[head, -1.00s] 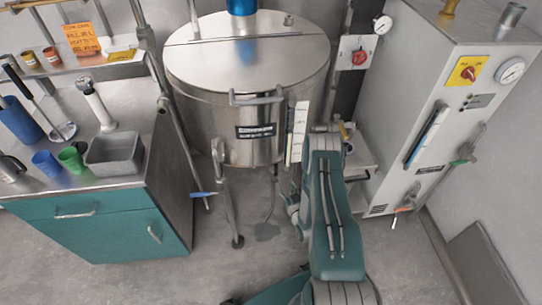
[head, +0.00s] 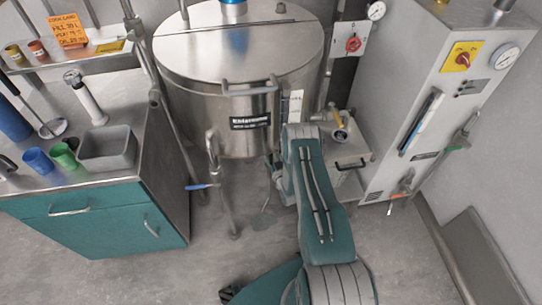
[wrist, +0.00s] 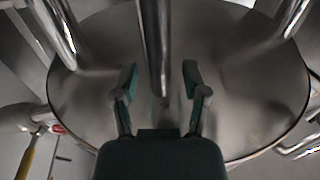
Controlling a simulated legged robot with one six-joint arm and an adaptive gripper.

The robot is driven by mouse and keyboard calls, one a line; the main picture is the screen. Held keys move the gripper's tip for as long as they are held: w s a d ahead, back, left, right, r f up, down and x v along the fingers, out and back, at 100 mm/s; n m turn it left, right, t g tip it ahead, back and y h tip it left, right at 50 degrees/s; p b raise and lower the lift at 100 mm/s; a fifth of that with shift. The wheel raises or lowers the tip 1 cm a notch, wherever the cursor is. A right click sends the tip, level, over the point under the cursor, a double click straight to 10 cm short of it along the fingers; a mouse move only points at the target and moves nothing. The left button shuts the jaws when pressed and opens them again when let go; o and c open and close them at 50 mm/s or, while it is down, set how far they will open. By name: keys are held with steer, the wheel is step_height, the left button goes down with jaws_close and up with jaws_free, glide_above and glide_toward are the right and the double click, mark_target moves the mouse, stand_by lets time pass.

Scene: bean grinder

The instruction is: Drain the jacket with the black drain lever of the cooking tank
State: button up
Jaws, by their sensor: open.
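The cooking tank (head: 237,85) is a steel drum with a lid at the centre of the head view. Its round underside (wrist: 90,85) fills the wrist view. My gripper (wrist: 160,80) is open beneath it, its two teal fingers spread apart. A dark, rod-like part (wrist: 155,45) runs down between the fingers and appears untouched. I cannot tell whether it is the drain pipe or the black drain lever. No black lever can be made out for certain in the head view, where my own arm hides the gripper and part of the tank's lower right.
Tank legs (wrist: 60,25) stand around the gripper. A yellow-handled valve (head: 340,124) sits right of the tank and a blue-handled one (head: 202,187) at its left. The grey cabinet (head: 425,90) stands right, the teal counter (head: 95,222) left. The floor in front is partly clear.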

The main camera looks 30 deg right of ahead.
jaws_close()
steer(key=shift+w+a, duration=0.1)
steer(key=w+a+f+n+g+h, duration=0.2)
steer(key=a+f+n, duration=0.8)
steer(key=n, duration=0.6)
steer(key=shift+w+f+g+h, duration=0.2)
steer(key=shift+w+g+h, duration=0.2)
steer(key=shift+w, duration=0.15)
steer(key=shift+a+f, duration=0.1)
stand_by(0.3)
steer(key=shift+s, duration=0.1)
